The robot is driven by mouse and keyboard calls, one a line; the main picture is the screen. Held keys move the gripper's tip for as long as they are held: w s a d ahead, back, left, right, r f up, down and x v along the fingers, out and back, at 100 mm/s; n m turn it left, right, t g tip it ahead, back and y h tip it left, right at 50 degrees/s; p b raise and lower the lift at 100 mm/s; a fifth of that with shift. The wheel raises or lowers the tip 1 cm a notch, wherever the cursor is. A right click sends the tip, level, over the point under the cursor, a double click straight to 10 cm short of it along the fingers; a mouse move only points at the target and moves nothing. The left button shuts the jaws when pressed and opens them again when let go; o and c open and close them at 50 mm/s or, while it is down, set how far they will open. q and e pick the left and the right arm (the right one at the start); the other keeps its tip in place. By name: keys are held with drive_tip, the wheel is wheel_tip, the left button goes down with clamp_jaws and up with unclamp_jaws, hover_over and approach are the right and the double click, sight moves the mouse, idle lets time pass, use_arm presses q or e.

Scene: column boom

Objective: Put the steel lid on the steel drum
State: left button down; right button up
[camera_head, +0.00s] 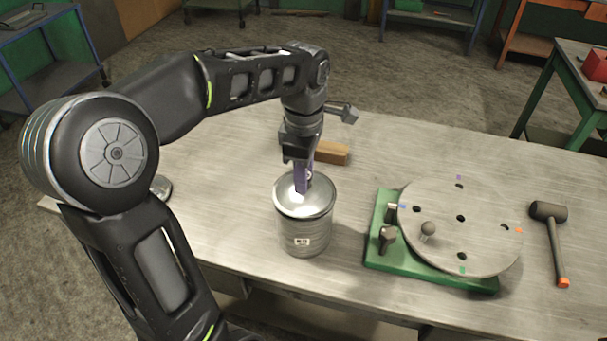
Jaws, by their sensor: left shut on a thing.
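The steel drum (285,228) stands upright on the table, left of the middle, with a small white label low on its front. The steel lid (318,204) is a shiny round disc at the top of the drum, level and roughly centred over it. I see no clear gap between lid and rim, but from this angle I cannot tell if it is fully seated. My left gripper (303,183) points down from above and is shut on the lid near its middle; the fingers hide much of the grip. My right gripper is not in view.
A green base with a round, holed metal plate (480,232) stands right of the drum. A mallet (556,245) lies at the far right. A wooden block (332,153) lies behind the drum. A small metal object (161,188) is partly hidden by my left arm.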

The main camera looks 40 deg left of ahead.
use_arm(q)
drive_tip(key=shift+f+b, duration=0.3)
drive_tip(key=shift+f, duration=0.15)
drive_tip(key=c, duration=1.1)
unclamp_jaws()
